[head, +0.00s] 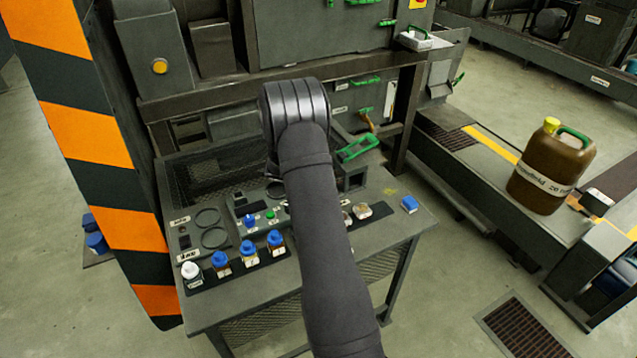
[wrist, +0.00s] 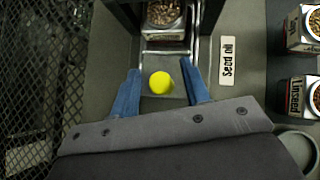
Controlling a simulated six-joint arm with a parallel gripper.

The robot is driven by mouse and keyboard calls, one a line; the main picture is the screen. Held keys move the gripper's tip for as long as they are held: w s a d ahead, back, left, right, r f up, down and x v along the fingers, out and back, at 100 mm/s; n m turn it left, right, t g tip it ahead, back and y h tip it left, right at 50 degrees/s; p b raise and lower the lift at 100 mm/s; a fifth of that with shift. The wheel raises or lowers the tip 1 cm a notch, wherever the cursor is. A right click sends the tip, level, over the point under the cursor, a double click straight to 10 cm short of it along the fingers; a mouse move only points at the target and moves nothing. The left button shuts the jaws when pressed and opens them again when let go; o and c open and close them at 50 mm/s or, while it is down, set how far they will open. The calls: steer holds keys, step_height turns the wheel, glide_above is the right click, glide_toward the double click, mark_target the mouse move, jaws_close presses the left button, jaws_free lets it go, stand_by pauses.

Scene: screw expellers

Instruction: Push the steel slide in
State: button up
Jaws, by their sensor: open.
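In the wrist view, my gripper (wrist: 160,68) is open, with one blue finger on each side of a round yellow thing (wrist: 161,83). I cannot tell whether either finger touches it. Just beyond the fingertips is a bright steel frame with side rails, which looks like the steel slide (wrist: 165,51). A small container of seeds (wrist: 165,13) sits within or above its far part, between dark walls. In the head view, my arm hides the gripper and most of this spot; a dark box-like housing (head: 352,176) shows just right of the arm.
Wire mesh (wrist: 38,70) is on the left. In the head view, blue-capped bottles (head: 249,252) line the bench front, and a green-handled tool (head: 358,148) is behind the housing.

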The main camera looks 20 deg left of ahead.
jaws_close()
steer(key=shift+w+d, duration=1.6)
jaws_free()
steer(key=v, duration=1.7)
steer(key=shift+s+a, duration=0.1)
steer(key=shift+s, duration=0.05)
